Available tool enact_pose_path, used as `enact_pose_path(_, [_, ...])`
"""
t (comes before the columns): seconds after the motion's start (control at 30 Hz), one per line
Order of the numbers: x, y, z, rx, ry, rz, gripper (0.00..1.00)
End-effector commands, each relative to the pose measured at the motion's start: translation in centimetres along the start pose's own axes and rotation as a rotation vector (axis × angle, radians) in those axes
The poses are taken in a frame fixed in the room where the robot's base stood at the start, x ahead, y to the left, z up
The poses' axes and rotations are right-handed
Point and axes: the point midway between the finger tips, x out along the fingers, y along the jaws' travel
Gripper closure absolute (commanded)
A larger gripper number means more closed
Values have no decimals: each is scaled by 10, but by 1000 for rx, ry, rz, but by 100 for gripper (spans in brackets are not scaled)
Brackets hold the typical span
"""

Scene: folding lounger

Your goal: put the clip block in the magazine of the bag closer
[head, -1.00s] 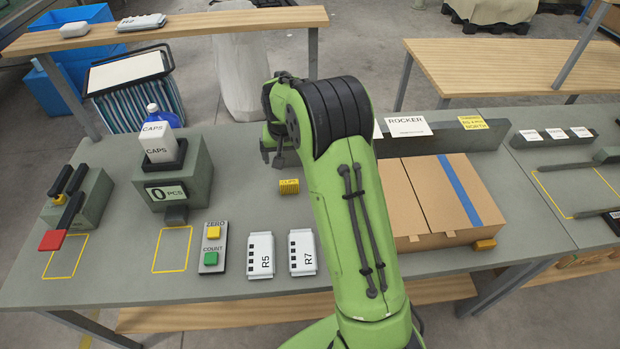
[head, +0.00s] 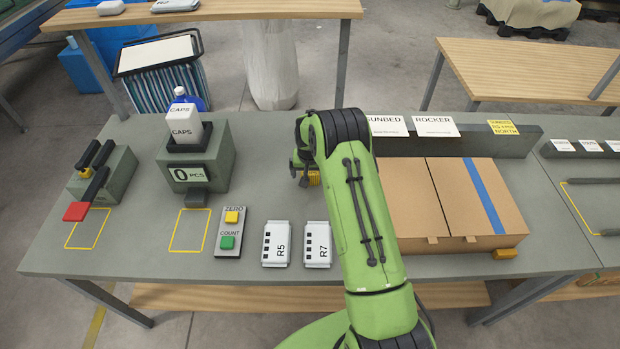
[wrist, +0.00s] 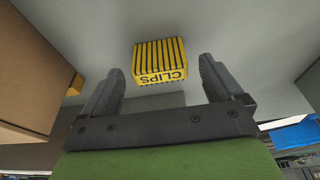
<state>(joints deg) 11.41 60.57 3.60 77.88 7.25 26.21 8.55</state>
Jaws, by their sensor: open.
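The clip block is a small yellow block with black stripes and the word CLIPS. It stands on the grey table and shows in the wrist view (wrist: 160,62); in the head view only part of it (head: 314,178) shows behind my gripper (head: 303,172). My gripper is open and empty. In the wrist view the block appears between the two fingertips (wrist: 161,68), a little beyond them, with gaps at both sides. A grey-green device with black levers and a red end (head: 103,178) at the far left looks like the bag closer. I cannot make out its magazine.
The CAPS counter (head: 205,155) stands between that device and my arm. In front are a button panel (head: 230,232) and the R5 (head: 276,243) and R7 (head: 317,244) packs. A cardboard box (head: 440,205) lies right of my arm.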

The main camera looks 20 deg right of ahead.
Motion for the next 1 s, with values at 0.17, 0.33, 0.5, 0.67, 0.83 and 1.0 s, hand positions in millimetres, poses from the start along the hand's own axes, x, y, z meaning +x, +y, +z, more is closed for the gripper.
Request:
enact_pose_path(0.17, [0,0,0,0,1,0,8])
enact_pose_path(0.33, [-1,0,0,0,0,0,34])
enact_pose_path(0.5, [-1,0,0,0,0,0,60])
enact_pose_path(0.67, [-1,0,0,0,0,0,71])
enact_pose_path(0.83, [-11,0,-4,0,3,-1,71])
enact_pose_path(1.0, [-52,0,-15,0,5,-1,71])
